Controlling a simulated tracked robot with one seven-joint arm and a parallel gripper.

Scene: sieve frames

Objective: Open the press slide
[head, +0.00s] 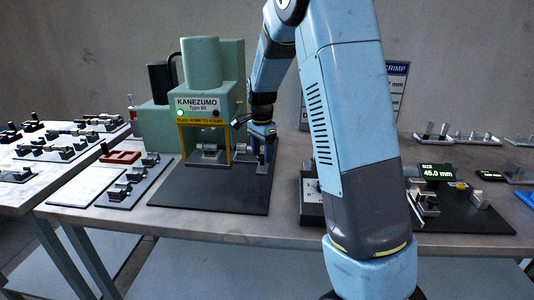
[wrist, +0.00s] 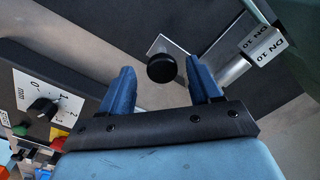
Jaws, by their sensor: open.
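The green press (head: 200,75), labelled KANEZUMO, stands on the table with a green lamp lit and a yellow frame (head: 205,122) at its front opening. Metal fittings (head: 210,152) sit in that opening. My gripper (head: 262,150) is at the right side of the opening, pointing down. In the wrist view a round black knob (wrist: 162,68) sits on a metal slide plate (wrist: 178,50). My open gripper's blue fingers are on either side of the knob in that view. I cannot tell if they touch it. Metal fittings marked DN 10 (wrist: 258,52) lie right of the fingers.
A dial box (wrist: 40,105) with a millimetre scale stands beside the press; its side shows in the head view (head: 312,208). A display (head: 437,172) reading 45.0 mm stands right. The dark mat (head: 215,195) before the press is clear.

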